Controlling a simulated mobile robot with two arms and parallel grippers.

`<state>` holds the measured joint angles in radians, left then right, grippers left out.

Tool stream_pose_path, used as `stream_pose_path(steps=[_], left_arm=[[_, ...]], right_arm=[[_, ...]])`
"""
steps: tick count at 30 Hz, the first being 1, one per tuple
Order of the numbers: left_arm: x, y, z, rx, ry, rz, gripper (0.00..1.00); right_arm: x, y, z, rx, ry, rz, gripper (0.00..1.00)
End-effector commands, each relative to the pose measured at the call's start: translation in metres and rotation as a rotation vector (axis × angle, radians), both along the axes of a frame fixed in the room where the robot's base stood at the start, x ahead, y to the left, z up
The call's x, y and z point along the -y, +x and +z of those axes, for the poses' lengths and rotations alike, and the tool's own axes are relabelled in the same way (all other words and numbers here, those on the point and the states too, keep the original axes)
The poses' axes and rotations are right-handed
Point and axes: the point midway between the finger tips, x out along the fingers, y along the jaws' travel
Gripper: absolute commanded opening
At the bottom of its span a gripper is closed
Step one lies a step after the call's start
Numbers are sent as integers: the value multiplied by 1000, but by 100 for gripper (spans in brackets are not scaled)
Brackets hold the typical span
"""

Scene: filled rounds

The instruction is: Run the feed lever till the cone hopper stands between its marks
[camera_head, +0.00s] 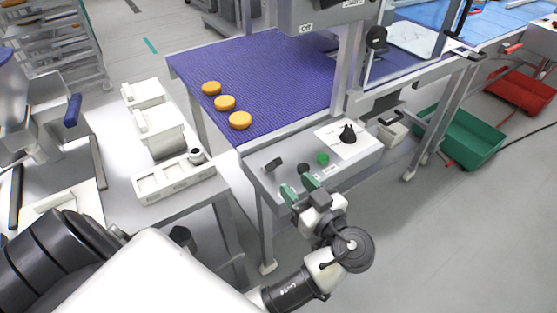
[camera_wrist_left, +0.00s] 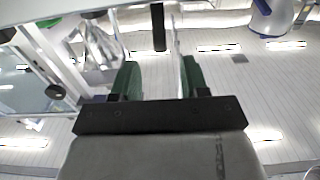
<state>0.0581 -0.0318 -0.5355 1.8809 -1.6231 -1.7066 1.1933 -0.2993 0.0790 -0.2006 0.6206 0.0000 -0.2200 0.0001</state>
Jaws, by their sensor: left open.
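My left gripper (camera_head: 299,188) has green fingertips and is open and empty, at the near edge of the grey control panel (camera_head: 262,158). The panel carries a dark upright switch or lever (camera_head: 273,167), a black button (camera_head: 303,168), a green button (camera_head: 323,158) and a black knob (camera_head: 348,134) on a white plate. In the left wrist view the fingers (camera_wrist_left: 158,82) stand apart, with a dark bar (camera_wrist_left: 158,27) beyond the gap. I cannot tell which part is the feed lever. I cannot make out the cone hopper or its marks for certain. My right gripper is not in view.
A blue belt (camera_head: 270,75) carries orange rounds (camera_head: 225,103). A grey machine with a blue handle (camera_head: 72,110) and a side table with a white tray (camera_head: 176,182) stand at left. Green (camera_head: 468,138) and red (camera_head: 522,92) crates sit on the floor at right.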

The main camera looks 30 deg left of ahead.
Motion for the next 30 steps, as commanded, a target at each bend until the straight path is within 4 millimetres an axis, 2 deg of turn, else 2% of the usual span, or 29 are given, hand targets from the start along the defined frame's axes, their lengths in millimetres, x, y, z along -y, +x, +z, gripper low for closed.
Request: stream_pose_path(steps=[6, 12, 18, 25, 26, 30], left_arm=[[-41, 17, 4, -1, 5, 1, 45], [-68, 29, 2, -2, 3, -1, 45], [-78, 33, 1, -3, 1, -1, 45], [-79, 33, 0, -2, 0, -1, 45], [-79, 33, 0, -2, 0, -1, 43], [-79, 33, 0, -2, 0, -2, 22]], right_arm=[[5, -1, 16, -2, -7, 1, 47], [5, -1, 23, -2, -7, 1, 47], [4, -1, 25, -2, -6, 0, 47], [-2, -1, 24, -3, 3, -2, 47], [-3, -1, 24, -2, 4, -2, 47], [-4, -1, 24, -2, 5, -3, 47]])
